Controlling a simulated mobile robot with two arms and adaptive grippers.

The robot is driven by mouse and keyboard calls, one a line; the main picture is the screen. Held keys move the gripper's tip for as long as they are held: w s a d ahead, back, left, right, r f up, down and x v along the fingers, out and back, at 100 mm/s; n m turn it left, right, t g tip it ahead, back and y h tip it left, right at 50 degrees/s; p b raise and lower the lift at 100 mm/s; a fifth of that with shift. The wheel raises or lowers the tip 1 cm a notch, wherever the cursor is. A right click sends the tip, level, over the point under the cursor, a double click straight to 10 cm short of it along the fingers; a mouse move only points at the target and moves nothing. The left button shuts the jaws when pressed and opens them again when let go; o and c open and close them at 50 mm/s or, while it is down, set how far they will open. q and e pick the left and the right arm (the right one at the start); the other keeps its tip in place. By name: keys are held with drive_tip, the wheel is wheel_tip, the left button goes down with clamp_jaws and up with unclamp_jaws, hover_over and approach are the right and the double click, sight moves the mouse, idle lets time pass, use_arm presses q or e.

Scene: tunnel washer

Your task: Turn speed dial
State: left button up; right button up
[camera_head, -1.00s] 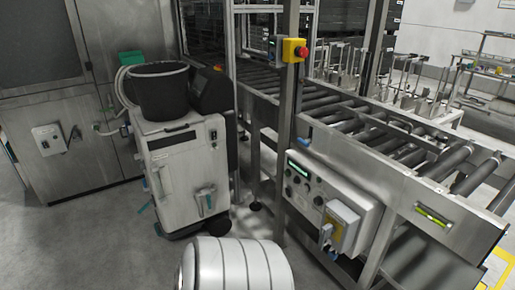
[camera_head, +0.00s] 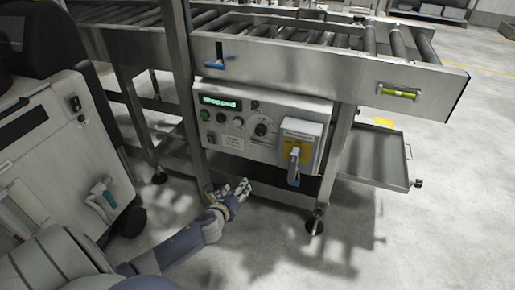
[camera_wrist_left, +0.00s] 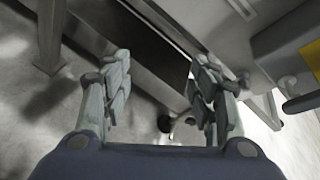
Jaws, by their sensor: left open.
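The control panel (camera_head: 222,142) is a pale box under the roller conveyor, with a lit green display reading "stopped" (camera_head: 220,102). A round dial (camera_head: 261,129) with markings around it sits right of the smaller knobs and looks like the speed dial. My left gripper (camera_head: 237,190) is below the panel's lower edge, lower left of the dial and apart from it. In the left wrist view its two fingers (camera_wrist_left: 160,88) are spread with nothing between them. The dial does not show in that view. My right gripper is not in view.
A grey switch box with a yellow plate and lever (camera_head: 298,150) juts out right of the dial. A conveyor leg (camera_head: 340,140) and a tray (camera_head: 376,155) stand further right. A white machine (camera_head: 60,140) is at the left. The floor in front is clear.

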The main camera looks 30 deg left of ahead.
use_arm(q)
drive_tip(key=w+r+m+t+b, duration=0.3)
drive_tip(key=w+r+m, duration=0.1)
drive_tip(key=r, duration=0.3)
drive_tip(key=m+t+b, duration=0.2)
drive_tip(key=m, duration=0.2)
approach(260, 132)
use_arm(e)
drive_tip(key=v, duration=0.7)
use_arm(q)
drive_tip(key=b+x, duration=0.1)
drive_tip(key=x, duration=0.7)
drive_tip(key=shift+a+b, duration=0.1)
drive_tip(key=shift+b, duration=0.2)
drive_tip(key=shift+w+a, duration=0.1)
drive_tip(key=shift+w, duration=0.4)
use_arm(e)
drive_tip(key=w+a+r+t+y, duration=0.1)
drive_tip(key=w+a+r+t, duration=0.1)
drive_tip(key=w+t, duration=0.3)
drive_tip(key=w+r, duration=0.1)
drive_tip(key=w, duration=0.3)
use_arm(q)
drive_tip(key=shift+c, duration=0.5)
drive_tip(key=c, duration=1)
